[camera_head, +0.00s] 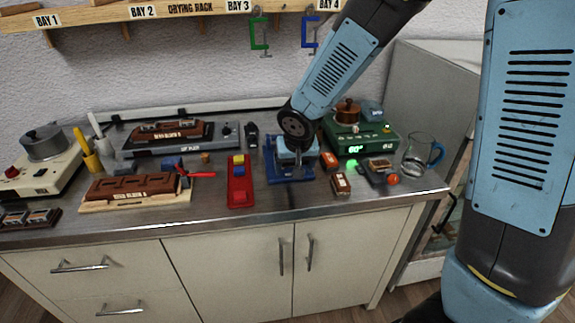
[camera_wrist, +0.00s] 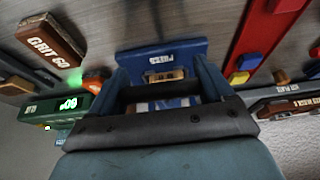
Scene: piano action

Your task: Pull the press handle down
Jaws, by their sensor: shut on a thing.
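The blue press (camera_head: 290,173) stands on the steel counter, below the end of my arm. In the wrist view its labelled blue base (camera_wrist: 185,48) shows ahead of my gripper, with a small tan block (camera_wrist: 165,75) at it. My gripper (camera_head: 297,152) is at the top of the press and is shut on what appears to be the press handle. In the wrist view my gripper (camera_wrist: 162,92) spans a dark bar in front of the press. The handle is mostly hidden by my gripper and arm, so its exact height is unclear.
A red tool with yellow and blue parts (camera_head: 240,185) stands left of the press. A green scale (camera_head: 372,140) with a lit display, a sanding block (camera_head: 341,185) and a glass jug (camera_head: 418,156) are to the right. Clamps (camera_head: 260,35) hang above.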

